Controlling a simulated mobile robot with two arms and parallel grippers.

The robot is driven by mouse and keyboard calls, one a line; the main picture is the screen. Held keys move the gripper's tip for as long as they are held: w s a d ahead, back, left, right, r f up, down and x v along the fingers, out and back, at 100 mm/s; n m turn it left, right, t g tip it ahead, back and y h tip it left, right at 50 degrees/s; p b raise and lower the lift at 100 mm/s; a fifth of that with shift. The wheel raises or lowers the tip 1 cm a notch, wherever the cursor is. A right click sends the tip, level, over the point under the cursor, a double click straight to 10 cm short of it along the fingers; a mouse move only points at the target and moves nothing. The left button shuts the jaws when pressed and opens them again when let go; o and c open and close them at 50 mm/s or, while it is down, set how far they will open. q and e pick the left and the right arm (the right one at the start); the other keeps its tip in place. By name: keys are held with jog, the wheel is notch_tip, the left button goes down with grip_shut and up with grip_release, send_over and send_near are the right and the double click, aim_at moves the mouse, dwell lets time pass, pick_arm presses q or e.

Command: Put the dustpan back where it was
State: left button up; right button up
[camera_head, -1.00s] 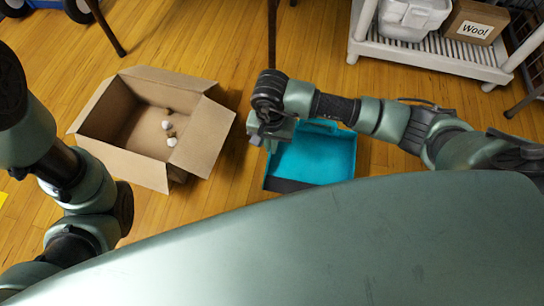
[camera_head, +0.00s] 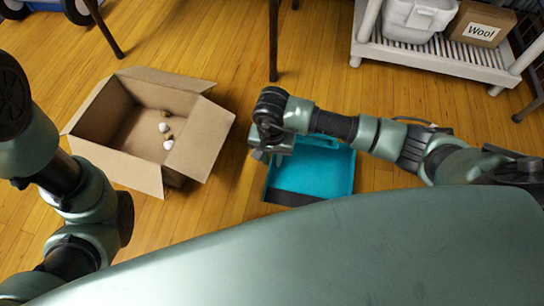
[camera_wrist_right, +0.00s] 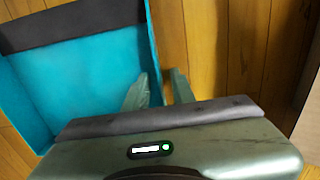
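The teal dustpan (camera_head: 318,170) has a dark front lip and is low in front of me, just right of the cardboard box in the head view. I cannot tell whether it touches the floor. My right gripper (camera_head: 262,155) is at its left rear side. In the right wrist view, the dustpan (camera_wrist_right: 75,75) fills the left. The right gripper's fingers (camera_wrist_right: 160,90) stand on either side of its side wall and look shut on it. My left arm shows at the left edge of the head view, but its gripper is out of view.
An open cardboard box (camera_head: 130,165) with a few small pale items stands left of the dustpan. A white slatted shelf (camera_head: 420,55) at the back right holds a white bin (camera_head: 415,18) and a box marked "Wool" (camera_head: 480,28). Bare wood floor lies between them.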

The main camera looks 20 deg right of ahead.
notch_tip(320, 180, up, 12)
jog(key=p, duration=0.9)
jog(key=shift+r, duration=0.15)
